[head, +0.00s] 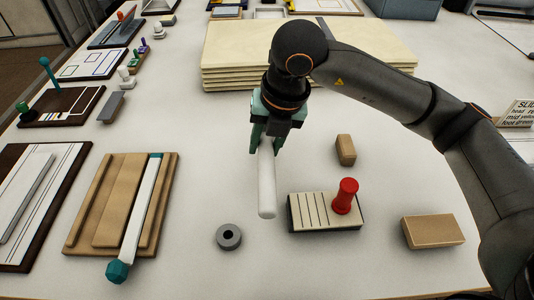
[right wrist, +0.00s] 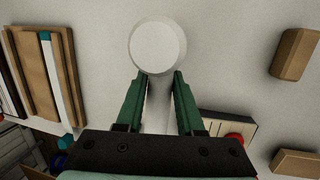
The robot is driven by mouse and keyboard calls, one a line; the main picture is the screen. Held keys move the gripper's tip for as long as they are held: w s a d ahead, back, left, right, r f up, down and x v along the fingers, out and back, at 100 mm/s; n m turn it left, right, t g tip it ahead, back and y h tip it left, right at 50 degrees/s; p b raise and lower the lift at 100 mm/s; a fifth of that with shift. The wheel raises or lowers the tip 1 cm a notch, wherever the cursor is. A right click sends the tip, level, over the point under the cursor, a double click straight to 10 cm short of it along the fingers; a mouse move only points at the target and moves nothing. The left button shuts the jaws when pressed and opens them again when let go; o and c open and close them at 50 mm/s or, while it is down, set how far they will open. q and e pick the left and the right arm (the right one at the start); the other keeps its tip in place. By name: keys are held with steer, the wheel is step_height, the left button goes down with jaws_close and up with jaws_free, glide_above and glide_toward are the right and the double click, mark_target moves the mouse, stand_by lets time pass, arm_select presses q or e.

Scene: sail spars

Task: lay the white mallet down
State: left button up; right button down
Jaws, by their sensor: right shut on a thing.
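The white mallet (head: 267,190) is in my right gripper (head: 266,146), in the middle of the head view. Its white body reaches from between the green fingers toward the front of the table. In the right wrist view its round white end (right wrist: 157,46) sits just beyond the fingertips (right wrist: 159,82), and a paler length runs back between the fingers. The right gripper is shut on the mallet. Whether the mallet touches the table, I cannot tell. My left gripper is not in view.
A grey ring (head: 229,236) lies in front of the mallet. A slotted block (head: 310,212) with a red peg (head: 345,196) stands to its right, near wooden blocks (head: 433,231). A wooden tray (head: 76,232) is at left, stacked boards (head: 228,55) behind. Bare table lies left of the mallet.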

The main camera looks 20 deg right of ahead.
mark_target(267, 155)
steer(key=shift+w+d+f, duration=0.1)
steer(key=shift+w+f, duration=0.05)
steer(key=shift+f, duration=0.8)
steer(key=shift+w+d+f, duration=0.1)
steer(key=shift+f, duration=0.85)
steer(key=shift+f, duration=0.1)
steer(key=c, duration=1)
jaws_free()
steer(key=shift+f+b, duration=0.1)
steer(key=shift+b, duration=0.2)
steer(key=o, duration=0.5)
steer(key=p+v, duration=0.1)
steer(key=v, duration=1.1)
steer(key=shift+r+p, duration=0.25)
steer(key=shift+p, duration=0.05)
